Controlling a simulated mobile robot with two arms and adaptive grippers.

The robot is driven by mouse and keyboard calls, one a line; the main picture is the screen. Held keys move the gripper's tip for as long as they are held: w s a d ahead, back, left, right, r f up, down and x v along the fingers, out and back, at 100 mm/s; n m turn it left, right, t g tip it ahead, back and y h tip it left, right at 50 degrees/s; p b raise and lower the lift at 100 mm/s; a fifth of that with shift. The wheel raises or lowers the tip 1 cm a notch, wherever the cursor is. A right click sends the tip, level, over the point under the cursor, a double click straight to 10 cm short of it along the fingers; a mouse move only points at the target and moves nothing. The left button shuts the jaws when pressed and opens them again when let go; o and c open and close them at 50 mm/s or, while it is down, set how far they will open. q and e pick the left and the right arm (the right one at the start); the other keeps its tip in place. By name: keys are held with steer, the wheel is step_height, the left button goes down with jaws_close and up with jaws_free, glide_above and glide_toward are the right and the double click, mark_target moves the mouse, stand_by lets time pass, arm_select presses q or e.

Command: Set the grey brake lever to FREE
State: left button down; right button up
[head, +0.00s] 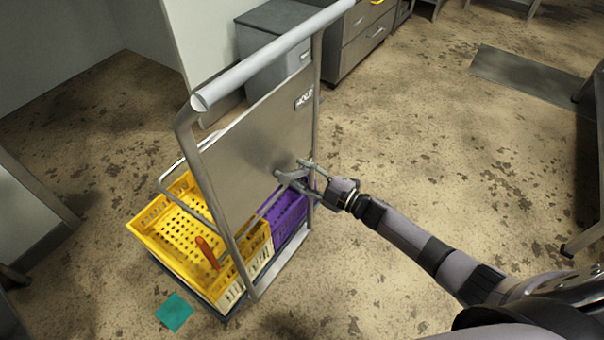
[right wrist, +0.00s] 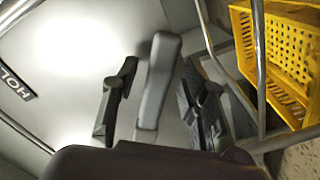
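The grey brake lever (right wrist: 158,75) stands out from the metal panel (head: 245,150) of a cart in the right wrist view. My right gripper (right wrist: 155,100) is open, with one finger on each side of the lever. A gap shows on the left side of the lever; contact on the right side is hard to tell. In the head view my right gripper (head: 298,176) is at the lower right part of the panel and hides most of the lever. My left gripper is out of view.
The cart has a thick grey push bar (head: 270,60) on top and carries a yellow crate (head: 165,222) and a purple crate (head: 287,220). An orange-red handle (head: 207,253) shows by the yellow crate. A teal patch (head: 174,312) lies on the floor.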

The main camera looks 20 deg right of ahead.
steer(key=v, duration=1.1)
steer(key=shift+s+d, duration=0.25)
steer(key=shift+s, duration=0.05)
steer(key=shift+f, duration=0.1)
